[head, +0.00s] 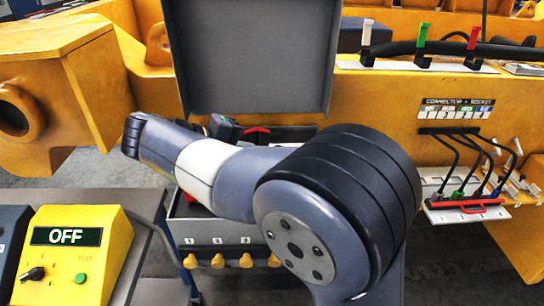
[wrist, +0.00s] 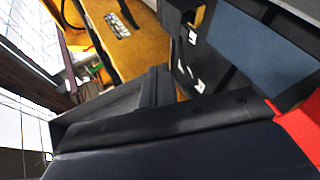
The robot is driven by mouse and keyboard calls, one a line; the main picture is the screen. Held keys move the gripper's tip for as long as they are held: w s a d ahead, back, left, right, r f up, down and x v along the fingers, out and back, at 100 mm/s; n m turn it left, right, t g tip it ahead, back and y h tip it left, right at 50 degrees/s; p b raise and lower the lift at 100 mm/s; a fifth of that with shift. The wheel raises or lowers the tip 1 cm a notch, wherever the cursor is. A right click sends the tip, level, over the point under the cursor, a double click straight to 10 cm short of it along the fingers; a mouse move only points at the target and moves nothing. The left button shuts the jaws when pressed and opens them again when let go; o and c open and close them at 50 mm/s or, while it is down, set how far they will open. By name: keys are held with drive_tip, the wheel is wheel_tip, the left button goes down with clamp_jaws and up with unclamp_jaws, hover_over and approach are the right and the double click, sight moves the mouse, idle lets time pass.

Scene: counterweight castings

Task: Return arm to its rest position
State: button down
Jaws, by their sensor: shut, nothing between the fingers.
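My arm (head: 215,172) reaches from the lower right toward the left in the head view, across the front of the open grey case (head: 250,60). Its dark rounded end shows at the left, above the grey bench. I cannot make out the fingertips in the head view, where the arm hides much of the case's inside.
A yellow control box (head: 75,255) reading OFF stands on the grey bench (head: 145,215) at lower left. A yellow machine frame (head: 390,110) fills the back. Grey floor shows beneath.

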drive_tip(key=shift+v, duration=1.4)
drive_tip(key=shift+f, duration=0.15)
drive_tip(key=shift+w+d+f+b, duration=0.3)
drive_tip(key=shift+w+d+f, duration=0.35)
drive_tip(key=shift+d+f, duration=0.8)
drive_tip(key=shift+w+d+f+b, duration=0.35)
drive_tip(key=shift+w+d+f, duration=0.35)
drive_tip(key=shift+d+f, duration=0.7)
drive_tip(key=shift+w+d+f+b, duration=0.3)
drive_tip(key=shift+w+d+f, duration=0.35)
drive_tip(key=shift+d+f, duration=0.75)
drive_tip(key=shift+a, duration=0.1)
